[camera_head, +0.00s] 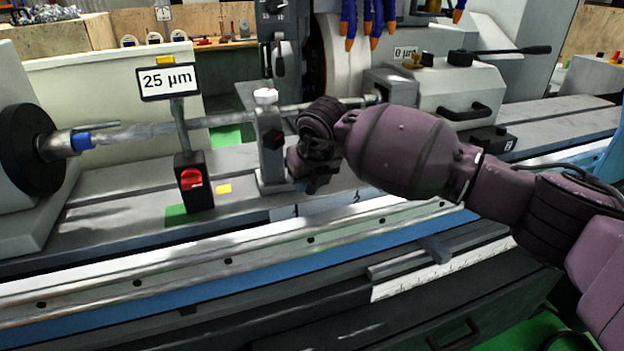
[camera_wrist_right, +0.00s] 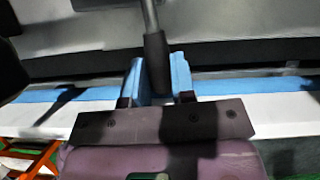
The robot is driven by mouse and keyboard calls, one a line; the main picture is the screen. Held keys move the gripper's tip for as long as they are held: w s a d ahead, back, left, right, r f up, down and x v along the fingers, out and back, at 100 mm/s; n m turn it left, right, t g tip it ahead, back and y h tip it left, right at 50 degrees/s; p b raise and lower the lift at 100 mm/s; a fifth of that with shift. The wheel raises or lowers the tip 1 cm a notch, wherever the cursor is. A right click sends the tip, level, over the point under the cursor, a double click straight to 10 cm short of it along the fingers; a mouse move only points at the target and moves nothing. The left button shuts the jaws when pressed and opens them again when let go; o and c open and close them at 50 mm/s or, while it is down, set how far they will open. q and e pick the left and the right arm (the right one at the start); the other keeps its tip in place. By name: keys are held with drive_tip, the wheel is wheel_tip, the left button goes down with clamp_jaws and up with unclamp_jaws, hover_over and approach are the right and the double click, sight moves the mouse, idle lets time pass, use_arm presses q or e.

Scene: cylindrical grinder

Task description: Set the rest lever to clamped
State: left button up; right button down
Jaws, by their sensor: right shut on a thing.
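The rest (camera_head: 271,150) is a grey upright block with a white knob on top, beside the long workpiece shaft (camera_head: 150,131). My right gripper (camera_head: 314,172) is at the right side of the rest, its fingers mostly hidden by my own wrist in the head view. In the right wrist view, the lever (camera_wrist_right: 155,55) is a grey rod with a black grip. It stands between the blue-padded fingers of my right gripper (camera_wrist_right: 159,82), which is shut on the black grip. The lever is hidden in the head view. My left gripper is not in view.
A 25 µm display (camera_head: 168,81) stands on a post left of the rest. Below it is a black box with a red switch (camera_head: 191,179). The tailstock (camera_head: 455,90) with a long black handle is at the right. The front rail (camera_head: 200,270) is clear.

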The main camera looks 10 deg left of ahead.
drive_tip(key=c, duration=1.1)
unclamp_jaws()
drive_tip(key=shift+o, duration=0.8)
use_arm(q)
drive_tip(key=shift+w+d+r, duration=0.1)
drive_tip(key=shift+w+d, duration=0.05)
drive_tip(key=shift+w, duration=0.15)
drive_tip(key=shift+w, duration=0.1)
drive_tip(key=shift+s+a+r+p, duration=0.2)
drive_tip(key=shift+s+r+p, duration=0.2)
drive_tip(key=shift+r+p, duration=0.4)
use_arm(e)
drive_tip(key=v, duration=1)
drive_tip(key=shift+s+r, duration=0.15)
drive_tip(key=shift+r, duration=0.2)
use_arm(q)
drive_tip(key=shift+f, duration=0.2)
use_arm(e)
drive_tip(key=shift+d, duration=0.1)
